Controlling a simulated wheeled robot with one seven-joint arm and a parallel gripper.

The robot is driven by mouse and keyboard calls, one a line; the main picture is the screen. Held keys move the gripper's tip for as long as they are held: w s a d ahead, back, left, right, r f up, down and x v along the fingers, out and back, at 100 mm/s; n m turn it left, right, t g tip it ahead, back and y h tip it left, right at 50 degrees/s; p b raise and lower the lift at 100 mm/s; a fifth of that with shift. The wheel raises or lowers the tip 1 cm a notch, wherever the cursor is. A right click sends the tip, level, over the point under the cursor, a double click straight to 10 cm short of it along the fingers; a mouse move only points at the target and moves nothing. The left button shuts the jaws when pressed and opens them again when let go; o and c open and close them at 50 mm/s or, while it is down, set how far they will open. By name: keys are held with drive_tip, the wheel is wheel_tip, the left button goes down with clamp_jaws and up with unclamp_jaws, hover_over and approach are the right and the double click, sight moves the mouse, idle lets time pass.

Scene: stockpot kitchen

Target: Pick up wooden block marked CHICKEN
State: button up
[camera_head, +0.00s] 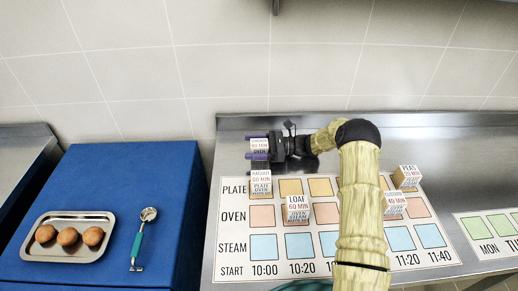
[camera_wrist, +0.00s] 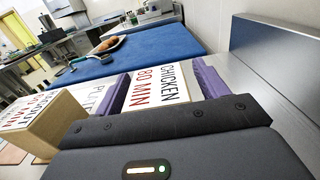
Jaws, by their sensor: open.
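The wooden block marked CHICKEN 80 MIN (camera_wrist: 158,90) lies between the two purple fingers of my gripper (camera_wrist: 162,78) in the wrist view. Its white label faces up toward the camera. The fingers stand one on each side of the block, and the jaws are open. Whether either finger touches it I cannot tell. In the head view the same block (camera_head: 260,147) shows between the fingers of my gripper (camera_head: 257,146), behind the top left of the chart. Its lower part is hidden in the wrist view by the gripper body.
A labelled block (camera_head: 261,182) stands just in front of my gripper; a neighbouring block (camera_wrist: 48,126) shows in the wrist view. The LOAF block (camera_head: 298,209) and PEAS block (camera_head: 407,177) stand on the chart (camera_head: 236,244). A tray (camera_head: 70,257) of buns sits on the blue surface.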

sight(254, 143)
idle(0.4)
drive_tip(key=c, duration=1.1)
drive_tip(key=shift+c, duration=0.2)
drive_tip(key=shift+r, duration=0.1)
wheel_tip(254, 143, up, 10)
drive_tip(key=shift+f+b, duration=0.1)
drive_tip(key=shift+b, duration=0.3)
